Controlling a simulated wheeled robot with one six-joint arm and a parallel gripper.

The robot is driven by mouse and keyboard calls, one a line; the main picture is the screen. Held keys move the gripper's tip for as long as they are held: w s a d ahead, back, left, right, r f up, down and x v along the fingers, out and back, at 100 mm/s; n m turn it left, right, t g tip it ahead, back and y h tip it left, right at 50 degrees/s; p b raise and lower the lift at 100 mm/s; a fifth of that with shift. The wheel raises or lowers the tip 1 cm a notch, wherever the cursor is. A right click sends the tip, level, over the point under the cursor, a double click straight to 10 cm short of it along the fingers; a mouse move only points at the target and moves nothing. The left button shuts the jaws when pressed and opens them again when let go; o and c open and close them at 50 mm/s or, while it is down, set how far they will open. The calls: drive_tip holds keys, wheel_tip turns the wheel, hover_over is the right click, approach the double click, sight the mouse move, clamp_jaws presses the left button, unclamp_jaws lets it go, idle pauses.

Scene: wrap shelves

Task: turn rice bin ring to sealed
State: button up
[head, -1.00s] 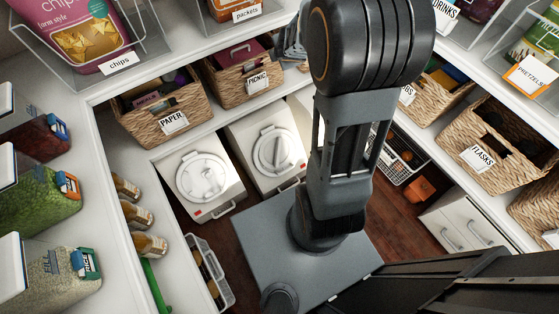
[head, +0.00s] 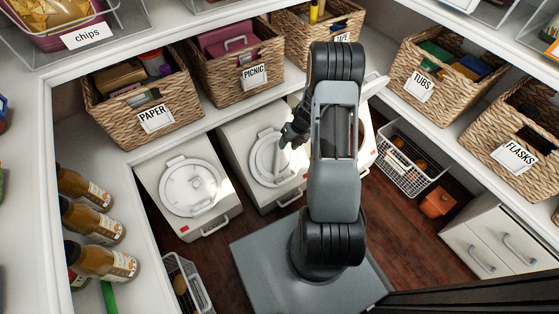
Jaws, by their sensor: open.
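Two white bins with round ring lids stand on the floor under the shelf: a left bin (head: 188,188) and a middle bin (head: 268,157). A third white bin (head: 367,134) is mostly hidden behind my arm. No name is readable on any bin, so I cannot tell which holds rice. My gripper (head: 284,143) is small in view, open, over the right part of the middle bin's lid, close to its raised bar. I cannot tell whether it touches the bar. The ring's marks are too small to read.
Wicker baskets marked PAPER (head: 148,105), PICNIC (head: 235,72), TUBS (head: 436,84) and FLASKS (head: 515,140) line the shelf above. Bottles (head: 90,222) stand at left. A wire basket (head: 398,160), an orange box (head: 437,203) and a white drawer unit (head: 482,240) are at right.

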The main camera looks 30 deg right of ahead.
sight(279, 159)
drive_tip(key=b+x, duration=0.3)
drive_tip(key=x, duration=0.6)
drive_tip(key=shift+b, duration=0.4)
clamp_jaws()
drive_tip(key=shift+r, duration=0.1)
